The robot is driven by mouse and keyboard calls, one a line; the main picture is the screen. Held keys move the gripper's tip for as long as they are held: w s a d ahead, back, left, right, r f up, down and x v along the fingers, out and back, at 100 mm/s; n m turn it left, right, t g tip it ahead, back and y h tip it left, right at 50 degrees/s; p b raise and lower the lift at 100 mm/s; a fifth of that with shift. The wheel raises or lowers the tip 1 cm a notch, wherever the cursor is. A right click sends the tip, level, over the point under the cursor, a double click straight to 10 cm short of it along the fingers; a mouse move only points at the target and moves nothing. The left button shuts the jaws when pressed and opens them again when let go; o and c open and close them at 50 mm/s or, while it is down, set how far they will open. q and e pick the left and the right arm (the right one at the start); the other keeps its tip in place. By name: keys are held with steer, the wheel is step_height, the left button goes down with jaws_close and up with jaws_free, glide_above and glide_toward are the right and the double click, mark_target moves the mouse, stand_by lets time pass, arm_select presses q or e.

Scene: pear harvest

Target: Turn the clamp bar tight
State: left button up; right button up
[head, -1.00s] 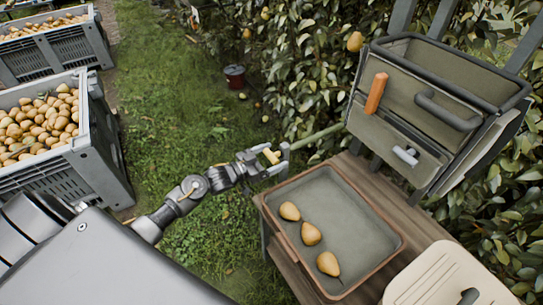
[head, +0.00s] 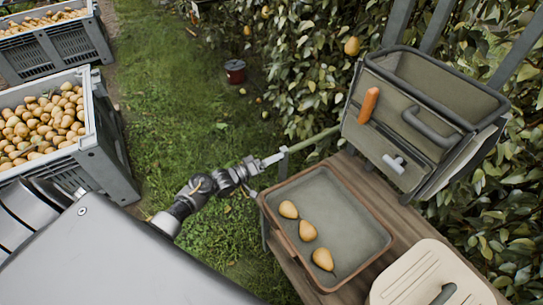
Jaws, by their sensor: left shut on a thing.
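The clamp (head: 284,162) stands at the left corner of the wooden bench, a grey upright piece beside the tray. A greenish pole (head: 315,140) runs from it towards the tool bag. My left gripper (head: 262,163) reaches in from the lower left and meets the clamp from its left side. Its fingers show edge-on, shut on the clamp bar, which is mostly hidden between them. How tight the clamp is cannot be told. My right gripper is not in view.
A brown-rimmed tray (head: 375,262) with three pears (head: 308,230) lies on the bench (head: 405,235). A tool bag (head: 405,125) with an orange handle (head: 368,105) stands behind. Pear crates (head: 105,150) stand left; grass lies between.

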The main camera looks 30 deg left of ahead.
arm_select(q)
steer(key=n+p, duration=0.1)
steer(key=n, duration=0.2)
steer(key=shift+r+n+p, duration=0.15)
steer(key=shift+n+p, duration=0.15)
steer(key=shift+p, duration=0.1)
steer(key=shift+n+p, duration=0.75)
steer(key=shift+n, duration=0.95)
steer(key=o, duration=0.8)
steer(key=shift+s+f, duration=0.1)
steer(key=shift+f, duration=0.1)
steer(key=v, duration=1)
steer(key=shift+s+a+b, duration=0.25)
steer(key=shift+b, duration=0.2)
